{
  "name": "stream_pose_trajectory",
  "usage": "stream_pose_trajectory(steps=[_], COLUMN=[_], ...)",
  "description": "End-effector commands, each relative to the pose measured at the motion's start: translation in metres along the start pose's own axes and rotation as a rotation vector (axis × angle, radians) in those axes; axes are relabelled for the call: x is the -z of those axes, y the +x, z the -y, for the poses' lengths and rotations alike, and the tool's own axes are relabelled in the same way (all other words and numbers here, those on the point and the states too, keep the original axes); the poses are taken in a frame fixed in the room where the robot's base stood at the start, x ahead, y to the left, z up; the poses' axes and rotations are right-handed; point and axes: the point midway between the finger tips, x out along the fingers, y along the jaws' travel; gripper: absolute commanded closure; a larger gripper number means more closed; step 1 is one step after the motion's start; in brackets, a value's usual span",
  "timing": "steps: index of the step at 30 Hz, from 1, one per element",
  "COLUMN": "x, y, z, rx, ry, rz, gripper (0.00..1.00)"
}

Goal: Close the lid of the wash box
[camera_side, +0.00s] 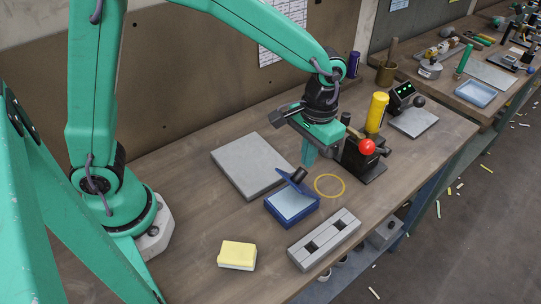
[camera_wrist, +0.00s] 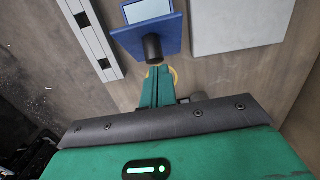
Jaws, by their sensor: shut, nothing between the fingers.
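The blue wash box (camera_side: 271,208) sits on the bench with its pale inside showing. Its blue lid (camera_side: 289,181) stands raised at the box's back edge, with a dark round knob (camera_side: 300,174) on its outer face. In the wrist view the lid (camera_wrist: 128,42) and knob (camera_wrist: 152,48) are at the top, with the pale inside (camera_wrist: 147,10) beyond. My gripper (camera_side: 308,163) is shut and empty, pointing down behind the lid. Its fingertips (camera_wrist: 157,72) appear close to the knob; I cannot tell whether they touch.
A grey plate (camera_side: 250,165) lies left of my gripper. A yellow ring (camera_side: 329,185) lies flat to its right. A black stand with a red ball (camera_side: 367,147) and a yellow roll (camera_side: 376,112) are close by. A slotted grey block (camera_side: 324,240) and yellow sponge (camera_side: 237,255) are in front.

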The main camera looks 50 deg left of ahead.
Motion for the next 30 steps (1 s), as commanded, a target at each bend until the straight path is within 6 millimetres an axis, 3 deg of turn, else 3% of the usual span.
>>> stream_pose_trajectory(steps=[22,30], x=[-0.006,-0.017], y=[0.002,0.004], z=[0.0,0.0], rx=[-0.01,-0.044], ry=[-0.001,-0.001], rz=[-0.024,-0.103], gripper=[1.0,1.0])
